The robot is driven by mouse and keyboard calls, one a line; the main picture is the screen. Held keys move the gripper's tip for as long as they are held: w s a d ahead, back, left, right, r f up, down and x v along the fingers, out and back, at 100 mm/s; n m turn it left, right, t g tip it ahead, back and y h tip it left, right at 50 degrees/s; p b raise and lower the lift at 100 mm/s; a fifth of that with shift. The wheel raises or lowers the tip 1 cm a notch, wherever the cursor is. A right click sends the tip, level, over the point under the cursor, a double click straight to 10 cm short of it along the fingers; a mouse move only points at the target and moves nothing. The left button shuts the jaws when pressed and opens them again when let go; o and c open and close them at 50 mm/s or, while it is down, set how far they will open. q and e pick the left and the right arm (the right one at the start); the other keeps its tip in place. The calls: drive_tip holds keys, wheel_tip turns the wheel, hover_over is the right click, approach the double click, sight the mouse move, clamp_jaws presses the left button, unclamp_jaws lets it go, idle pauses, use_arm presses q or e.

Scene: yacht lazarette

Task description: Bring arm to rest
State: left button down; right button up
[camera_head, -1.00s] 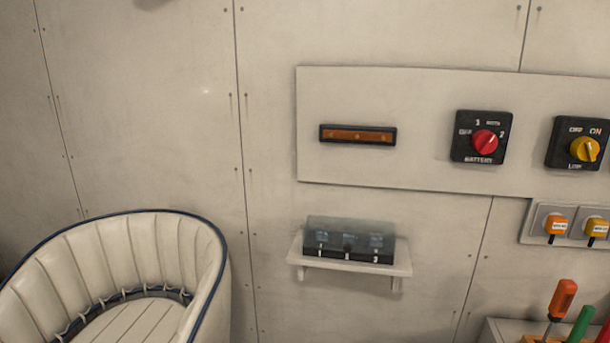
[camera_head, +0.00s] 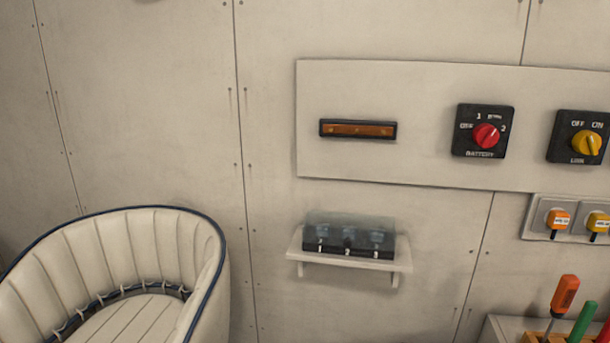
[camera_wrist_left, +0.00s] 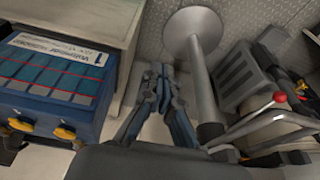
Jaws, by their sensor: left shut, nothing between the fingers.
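My left gripper (camera_wrist_left: 160,88) shows in the left wrist view, with its two fingers together, shut and empty. It points toward the floor area between a blue case and a metal pedestal, touching nothing that I can make out. Neither gripper shows in the head view, and my right gripper is in no view.
The wrist view shows a blue case (camera_wrist_left: 50,85) with yellow knobs, a metal pedestal (camera_wrist_left: 198,70) close beside the fingers, and dark gear with a red-knobbed lever (camera_wrist_left: 279,97). The head view shows a cream seat (camera_head: 125,255), battery switch (camera_head: 483,131), shelf (camera_head: 350,262) and screwdrivers (camera_head: 565,295).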

use_arm(q)
wheel_tip(320, 180, down, 14)
drive_tip(key=s+f+b, duration=0.1)
drive_tip(key=s+b, duration=0.1)
drive_tip(key=s+a+f+g+b, duration=0.2)
drive_tip(key=s+a+f, duration=0.1)
drive_tip(key=s+f, duration=1.5)
wheel_tip(320, 180, down, 4)
drive_tip(key=shift+a+b, duration=0.15)
drive_tip(key=shift+b, duration=0.25)
drive_tip(key=shift+w+m, duration=0.1)
drive_tip(key=shift+m, duration=0.2)
